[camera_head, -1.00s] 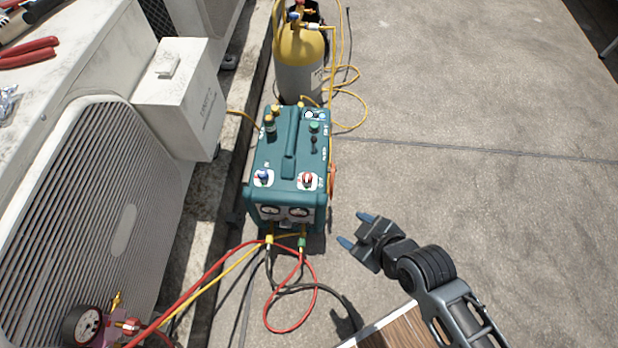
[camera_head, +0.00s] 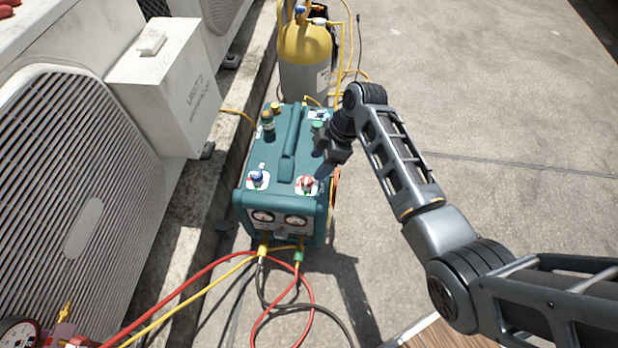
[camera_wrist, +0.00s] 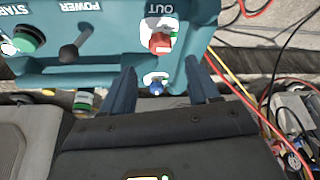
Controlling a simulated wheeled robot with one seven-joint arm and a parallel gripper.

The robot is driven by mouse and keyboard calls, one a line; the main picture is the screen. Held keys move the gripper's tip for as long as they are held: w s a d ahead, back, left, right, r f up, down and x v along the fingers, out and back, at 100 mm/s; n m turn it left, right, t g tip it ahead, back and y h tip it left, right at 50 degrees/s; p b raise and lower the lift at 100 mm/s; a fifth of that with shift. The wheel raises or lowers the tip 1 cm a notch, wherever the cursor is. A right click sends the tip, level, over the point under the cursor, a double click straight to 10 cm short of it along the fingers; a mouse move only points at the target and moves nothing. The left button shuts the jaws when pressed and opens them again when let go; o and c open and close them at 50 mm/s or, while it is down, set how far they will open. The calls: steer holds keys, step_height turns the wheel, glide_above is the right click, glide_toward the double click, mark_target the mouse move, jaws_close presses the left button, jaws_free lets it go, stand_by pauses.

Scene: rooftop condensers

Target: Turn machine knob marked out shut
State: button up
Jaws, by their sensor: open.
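The teal machine (camera_head: 262,205) stands on the ground with two knobs on the front part of its top. The red knob (camera_head: 307,184) is on the right; in the wrist view the red knob (camera_wrist: 160,42) sits beside the label OUT. The blue knob (camera_head: 258,176) is on the left, and in the wrist view the blue knob (camera_wrist: 156,88) appears between the fingers. My gripper (camera_head: 323,168) is open and empty, pointing down above the machine's right side, close to the red knob. In the wrist view my gripper (camera_wrist: 160,82) has the red knob just ahead of its fingertips, not between them.
A green button (camera_wrist: 28,38) and a black switch (camera_wrist: 82,40) are also on the machine's top. A yellow-grey cylinder (camera_head: 305,60) stands behind it. Red and yellow hoses (camera_head: 190,288) run from its front. Condenser units (camera_head: 90,200) stand left. The concrete at right is clear.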

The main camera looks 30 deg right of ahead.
mark_target(307, 179)
steer(key=b+x, duration=0.3)
steer(key=x, duration=0.4)
steer(key=shift+a+f, duration=0.15)
steer(key=shift+f, duration=0.05)
steer(key=c, duration=1)
steer(key=shift+c, duration=0.2)
